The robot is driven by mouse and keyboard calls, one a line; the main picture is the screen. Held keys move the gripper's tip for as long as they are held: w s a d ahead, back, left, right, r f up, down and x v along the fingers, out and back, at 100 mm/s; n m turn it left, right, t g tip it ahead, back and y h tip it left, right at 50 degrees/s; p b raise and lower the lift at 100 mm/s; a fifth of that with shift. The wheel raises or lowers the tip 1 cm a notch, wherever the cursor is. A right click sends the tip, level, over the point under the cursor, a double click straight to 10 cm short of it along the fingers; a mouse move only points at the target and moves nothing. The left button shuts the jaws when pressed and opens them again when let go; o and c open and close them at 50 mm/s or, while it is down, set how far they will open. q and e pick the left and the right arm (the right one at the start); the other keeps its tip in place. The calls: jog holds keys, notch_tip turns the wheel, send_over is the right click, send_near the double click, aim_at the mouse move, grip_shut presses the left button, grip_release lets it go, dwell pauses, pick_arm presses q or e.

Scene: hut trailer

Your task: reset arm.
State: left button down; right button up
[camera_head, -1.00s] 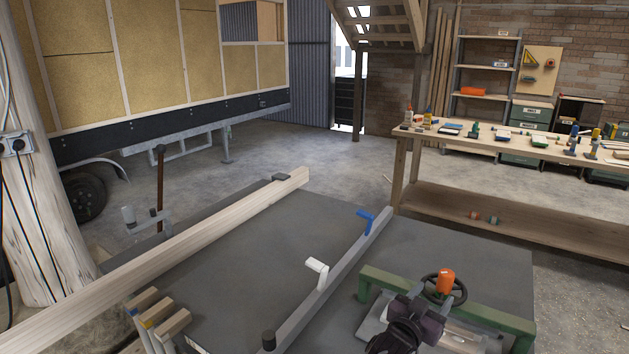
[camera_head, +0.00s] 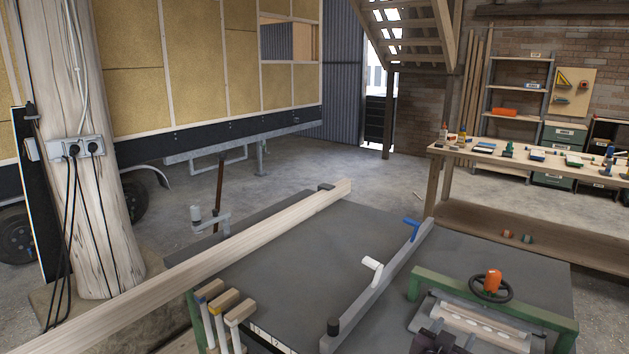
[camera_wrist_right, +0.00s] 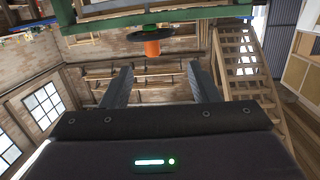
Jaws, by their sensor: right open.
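My right gripper (camera_head: 440,342) is at the bottom edge of the head view, in front of the green-framed machine (camera_head: 540,316) and partly cut off. In the right wrist view its two dark fingers (camera_wrist_right: 160,82) stand wide apart with nothing between them. The machine's black handwheel (camera_head: 507,288) and orange knob (camera_head: 492,281) are beyond the gripper. The orange knob also shows in the right wrist view (camera_wrist_right: 152,48), past the fingertips. My left gripper is not in view.
A long wooden beam (camera_head: 240,243) lies along the left of the dark bench top (camera_head: 300,256). A grey rail with a white handle (camera_head: 372,264) and a blue handle (camera_head: 412,226) crosses it. Wood-topped tools (camera_head: 225,304) stand at its front-left edge. A workbench (camera_head: 480,152) is behind.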

jog(key=s+a+f+n+g+y, duration=0.1)
jog(key=s+a+f+y, duration=0.1)
jog(key=s+y, duration=0.1)
jog(key=s+a+f+n+g+y, duration=0.1)
jog(key=s+a+f+n+y, duration=0.1)
jog(key=s+a+f+y, duration=0.1)
jog(key=s+a+f+n+g+y, duration=0.1)
jog(key=s+a+f+n+y, duration=0.1)
jog(key=s, duration=0.3)
jog(key=shift+s+a+f+y, duration=0.15)
jog(key=shift+f+y, duration=0.15)
jog(key=shift+y, duration=0.3)
jog(key=s+a+r+n+g+y, duration=0.1)
jog(key=s+a+n+g, duration=0.15)
jog(key=s, duration=0.75)
jog(key=s+a+n+g+y, duration=0.1)
jog(key=s+n+g, duration=0.25)
jog(key=s, duration=0.55)
notch_tip(320, 180, down, 30)
jog(key=s+g, duration=0.1)
jog(key=s, duration=0.1)
jog(key=s+d+f, duration=0.2)
jog(key=s+f, duration=0.7)
jog(key=s+d+f+g, duration=0.1)
jog(key=s+d+f, duration=0.1)
jog(key=s+f, duration=0.6)
jog(key=shift+s+f+g, duration=0.3)
jog(key=shift+s+f, duration=0.1)
jog(key=shift+s, duration=0.75)
